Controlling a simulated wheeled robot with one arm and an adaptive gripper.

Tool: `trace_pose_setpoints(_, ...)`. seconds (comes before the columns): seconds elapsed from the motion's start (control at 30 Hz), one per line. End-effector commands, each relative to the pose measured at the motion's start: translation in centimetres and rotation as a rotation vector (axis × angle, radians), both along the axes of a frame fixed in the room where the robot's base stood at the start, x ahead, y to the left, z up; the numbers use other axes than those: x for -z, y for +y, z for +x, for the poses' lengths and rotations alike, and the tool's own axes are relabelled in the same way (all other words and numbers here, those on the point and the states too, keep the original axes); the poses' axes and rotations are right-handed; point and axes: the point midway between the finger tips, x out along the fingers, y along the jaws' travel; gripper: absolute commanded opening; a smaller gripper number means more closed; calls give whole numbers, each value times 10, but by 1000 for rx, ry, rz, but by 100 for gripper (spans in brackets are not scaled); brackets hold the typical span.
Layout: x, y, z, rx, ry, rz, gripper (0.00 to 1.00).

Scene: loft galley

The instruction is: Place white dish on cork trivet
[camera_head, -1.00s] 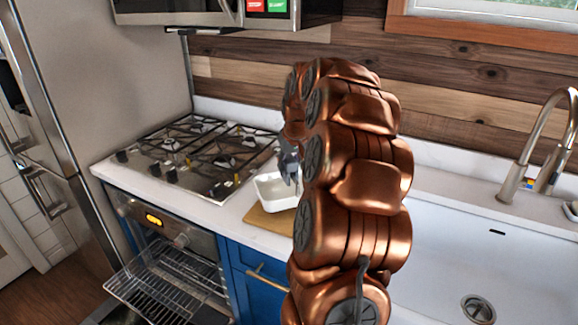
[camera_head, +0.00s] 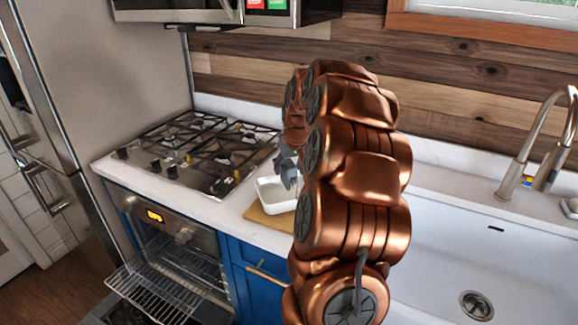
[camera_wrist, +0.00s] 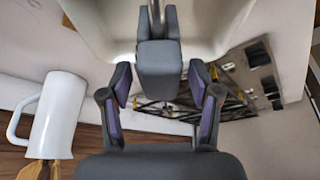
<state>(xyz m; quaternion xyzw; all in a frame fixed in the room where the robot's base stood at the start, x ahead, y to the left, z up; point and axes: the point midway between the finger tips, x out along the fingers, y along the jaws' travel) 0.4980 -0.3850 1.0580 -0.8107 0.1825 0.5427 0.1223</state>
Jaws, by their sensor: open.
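The white dish (camera_head: 268,193) appears to rest on the tan cork trivet (camera_head: 258,216), on the counter right of the stove. The dish's right side is hidden behind my arm. My gripper (camera_head: 289,180) is at the dish, with its fingers reaching down over the back right of it. In the wrist view, the pale dish (camera_wrist: 95,25) fills the top, with a corner of the trivet (camera_wrist: 67,21) at upper left. My gripper (camera_wrist: 158,85) has its fingers spread apart there. The finger contact with the dish is not clear.
A gas stove (camera_head: 200,150) stands left of the trivet, above an open oven with its rack (camera_head: 160,285) out. A sink (camera_head: 470,250) and faucet (camera_head: 535,150) are at right. A white pitcher (camera_wrist: 58,115) with wooden utensils stands nearby in the wrist view.

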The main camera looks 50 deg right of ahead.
Motion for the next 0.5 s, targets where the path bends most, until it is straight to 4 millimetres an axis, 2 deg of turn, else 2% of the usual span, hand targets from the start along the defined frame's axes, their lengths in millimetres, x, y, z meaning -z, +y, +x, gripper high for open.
trace_pose_setpoints(0.27, -7, 0, -1, 0, -2, -2, 62)
trace_pose_setpoints(0.5, -46, 6, -15, 1, -7, -6, 62)
